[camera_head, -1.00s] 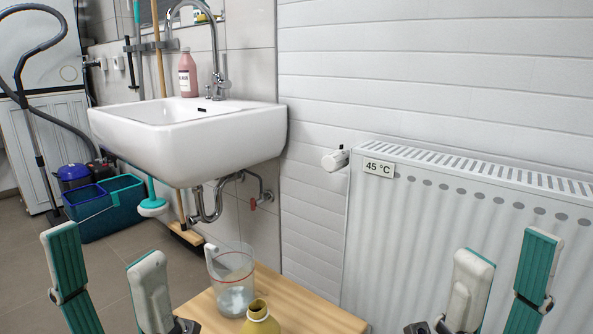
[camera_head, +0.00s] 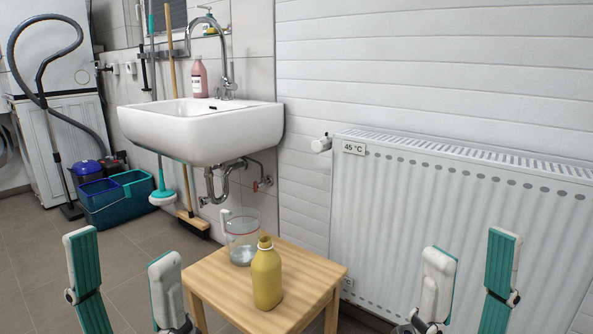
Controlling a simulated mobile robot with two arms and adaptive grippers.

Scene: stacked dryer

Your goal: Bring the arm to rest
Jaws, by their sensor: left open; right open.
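My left gripper (camera_head: 126,284) shows at the lower left of the head view. Its two teal and white fingers stand apart with nothing between them. My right gripper (camera_head: 464,288) shows at the lower right, also open and empty, in front of the radiator. Both grippers point upward in the picture, one on each side of a small wooden stool. Neither is seen touching anything. The lower parts of both grippers are cut off by the bottom edge of the frame.
The wooden stool (camera_head: 212,286) carries a yellow bottle (camera_head: 267,275) and a clear measuring jug (camera_head: 243,238). A white radiator (camera_head: 440,220) lines the right wall. A sink (camera_head: 200,132) hangs behind. A teal bucket (camera_head: 118,200) stands left. Open floor lies at left.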

